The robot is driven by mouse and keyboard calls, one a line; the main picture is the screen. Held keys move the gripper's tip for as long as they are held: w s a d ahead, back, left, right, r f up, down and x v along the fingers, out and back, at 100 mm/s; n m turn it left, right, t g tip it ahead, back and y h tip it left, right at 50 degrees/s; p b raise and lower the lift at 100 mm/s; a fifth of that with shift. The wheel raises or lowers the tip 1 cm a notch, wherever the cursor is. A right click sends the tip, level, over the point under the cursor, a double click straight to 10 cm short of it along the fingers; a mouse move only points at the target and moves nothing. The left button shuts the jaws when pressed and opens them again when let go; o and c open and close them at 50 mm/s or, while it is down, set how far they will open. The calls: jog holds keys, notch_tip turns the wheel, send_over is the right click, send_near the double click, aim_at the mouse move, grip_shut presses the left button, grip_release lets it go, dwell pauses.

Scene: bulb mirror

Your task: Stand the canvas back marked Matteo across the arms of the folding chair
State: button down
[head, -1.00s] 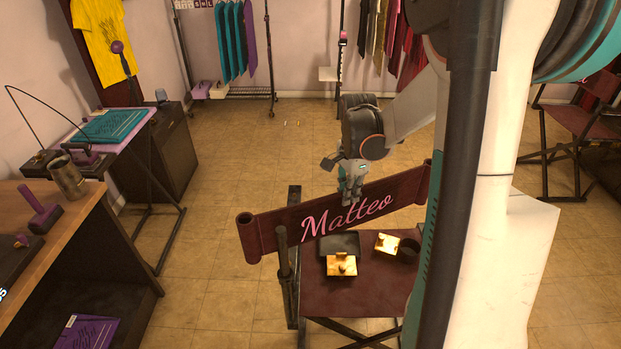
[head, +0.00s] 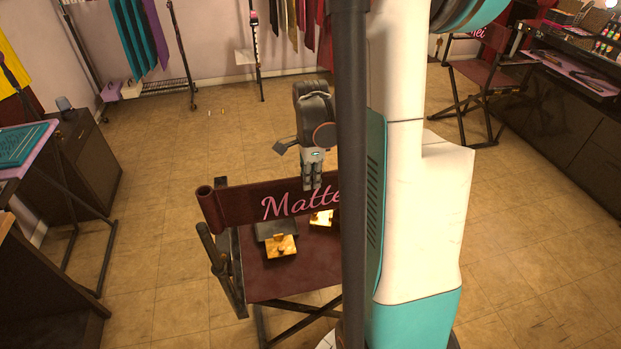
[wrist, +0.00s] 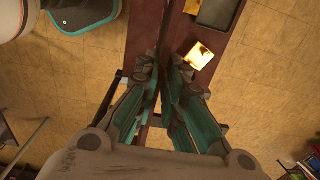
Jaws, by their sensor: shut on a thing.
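The maroon canvas back (head: 240,207), marked Matteo in pink script, is upright on edge, with a rolled end at the left. My gripper (head: 312,186) is shut on its upper edge. In the wrist view the canvas (wrist: 162,40) is a thin dark strip between the fingers (wrist: 160,85). The folding chair, with its maroon seat (head: 262,284), stands below. The canvas's left end shows above the chair's left arm (head: 212,248); I cannot tell whether they touch. My own body hides the canvas's right end and the chair's right side in the head view.
Two gold-coloured pieces (head: 281,246) and a dark flat thing (head: 274,229) lie on the seat. A dark cabinet (head: 75,165) and a table stand left, garment racks at the back. Another folding chair (head: 487,70) and a counter (head: 575,120) stand right.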

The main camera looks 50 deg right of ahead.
jog(key=shift+f+b, duration=1.65)
jog(key=shift+f, duration=0.5)
jog(key=shift+f+b, duration=0.5)
jog(key=shift+b, duration=0.15)
jog(key=shift+f+b, duration=1.05)
jog(key=shift+f, duration=0.2)
jog(key=c, duration=1.6)
grip_release()
jog(key=shift+c, duration=0.2)
jog(key=shift+r, duration=0.1)
notch_tip(320, 180, up, 7)
jog(key=p, duration=0.5)
